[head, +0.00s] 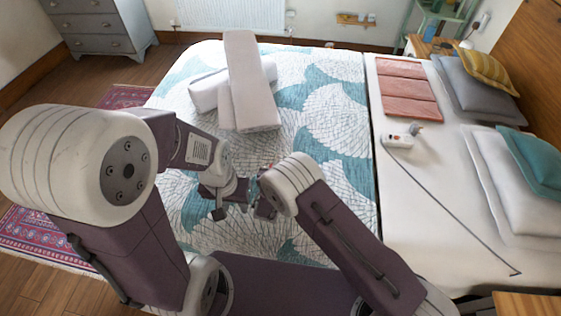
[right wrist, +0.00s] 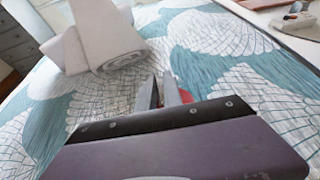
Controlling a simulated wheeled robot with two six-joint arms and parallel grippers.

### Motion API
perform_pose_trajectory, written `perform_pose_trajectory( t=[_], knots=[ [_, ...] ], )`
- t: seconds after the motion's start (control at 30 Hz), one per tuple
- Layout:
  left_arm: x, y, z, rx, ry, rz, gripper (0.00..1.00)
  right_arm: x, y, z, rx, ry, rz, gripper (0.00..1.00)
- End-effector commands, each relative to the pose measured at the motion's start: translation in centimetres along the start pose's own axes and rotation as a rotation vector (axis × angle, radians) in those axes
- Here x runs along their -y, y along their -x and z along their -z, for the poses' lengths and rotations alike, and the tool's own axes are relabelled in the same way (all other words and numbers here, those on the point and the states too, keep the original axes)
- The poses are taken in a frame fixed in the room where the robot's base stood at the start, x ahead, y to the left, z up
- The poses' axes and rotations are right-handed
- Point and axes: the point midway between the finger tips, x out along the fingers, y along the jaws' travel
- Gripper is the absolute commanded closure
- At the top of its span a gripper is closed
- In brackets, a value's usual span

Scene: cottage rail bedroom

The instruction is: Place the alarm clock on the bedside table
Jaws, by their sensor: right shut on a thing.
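My right gripper (head: 260,203) is low over the quilted bed, its fingers mostly hidden in the head view. In the right wrist view its fingers (right wrist: 165,93) are shut on a small red thing (right wrist: 186,95), mostly hidden; it may be the alarm clock, but I cannot tell for sure. No other alarm clock is clear. My left gripper (head: 231,210) is just to the left of the right one, pointing down over the quilt, fingers apart and seemingly empty. A wooden bedside tabletop (head: 527,304) shows at the bottom right corner; another (head: 428,46) stands beyond the bed's far side.
Stacked white towels (head: 250,85) lie on the patterned quilt (head: 330,130). A white device (head: 398,140) with a long cord lies on the white sheet (head: 420,225), near a folded pink cloth (head: 407,88) and pillows (head: 505,180). A grey drawer chest (head: 98,28) is at the top left.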

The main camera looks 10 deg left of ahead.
Motion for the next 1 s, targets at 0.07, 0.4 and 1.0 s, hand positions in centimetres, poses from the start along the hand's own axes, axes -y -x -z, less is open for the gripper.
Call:
perform_pose_trajectory(
  t=[0.07, 0.4, 1.0],
  knots=[
    [0.0, 0.0, 0.0, 0.000, 0.000, 0.000, 0.64, -0.1, 0.0, -0.2, 0.004, -0.002, -0.001, 1.00],
    [0.0, -0.3, 0.0, 0.000, 0.000, 0.000, 0.64, 0.0, -0.1, 0.2, 0.000, 0.000, 0.000, 0.68],
    [0.0, -0.1, 0.0, 0.000, 0.000, 0.000, 0.64, -0.1, 5.9, -0.1, 0.000, 0.001, -0.004, 0.68]
  ],
)
